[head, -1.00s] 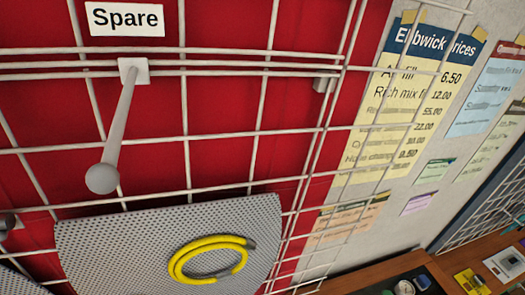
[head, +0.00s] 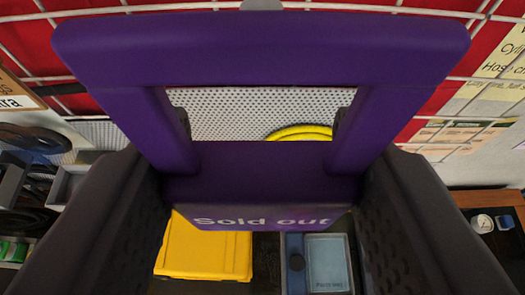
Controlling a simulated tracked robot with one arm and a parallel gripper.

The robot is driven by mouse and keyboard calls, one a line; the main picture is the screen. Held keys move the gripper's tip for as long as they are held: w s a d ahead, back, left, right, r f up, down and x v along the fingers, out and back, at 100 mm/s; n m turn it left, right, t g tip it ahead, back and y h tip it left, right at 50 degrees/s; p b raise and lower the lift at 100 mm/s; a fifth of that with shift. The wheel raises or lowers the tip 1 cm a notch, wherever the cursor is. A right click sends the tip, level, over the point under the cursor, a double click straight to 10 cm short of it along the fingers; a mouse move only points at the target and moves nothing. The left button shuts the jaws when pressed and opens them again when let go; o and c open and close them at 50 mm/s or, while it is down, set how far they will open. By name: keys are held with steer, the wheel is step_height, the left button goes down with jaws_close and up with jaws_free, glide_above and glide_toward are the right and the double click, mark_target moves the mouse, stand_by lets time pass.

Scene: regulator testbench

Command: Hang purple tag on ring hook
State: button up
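The purple tag (head: 262,60) fills the middle of the head view. It has a wide top bar, two side posts, a rectangular opening and a lower plate reading "Sold out". My gripper (head: 262,185) has a dark finger on each side of the lower plate and is shut on it. A grey rounded piece (head: 262,4), which looks like a hook's end, shows just above the middle of the top bar. The tag hides the rest of it, and no hook shows through the opening. I cannot tell whether it touches the tag. No label naming a ring hook is visible.
A white wire grid (head: 60,78) on a red wall is behind the tag. A grey perforated panel (head: 225,112) with a yellow hose (head: 300,132) shows through the opening. Below are a yellow case (head: 205,250) and a blue-grey box (head: 327,265). Dark items crowd the left.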

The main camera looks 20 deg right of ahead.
steer(key=r+p+x, duration=0.1)
steer(key=x, duration=0.5)
steer(key=shift+w, duration=0.3)
stand_by(0.5)
steer(key=shift+d+r, duration=0.1)
stand_by(0.4)
steer(key=o, duration=1)
steer(key=shift+o, duration=0.2)
steer(key=shift+r, duration=0.1)
steer(key=b+v, duration=0.3)
steer(key=v, duration=1)
steer(key=s+a+n+t+y+b, duration=0.2)
steer(key=s+a+b, duration=0.9)
steer(key=a, duration=0.6)
steer(key=shift+s+r+n+t+y, duration=0.35)
steer(key=shift+s+n+y, duration=0.25)
steer(key=shift+s+y, duration=0.15)
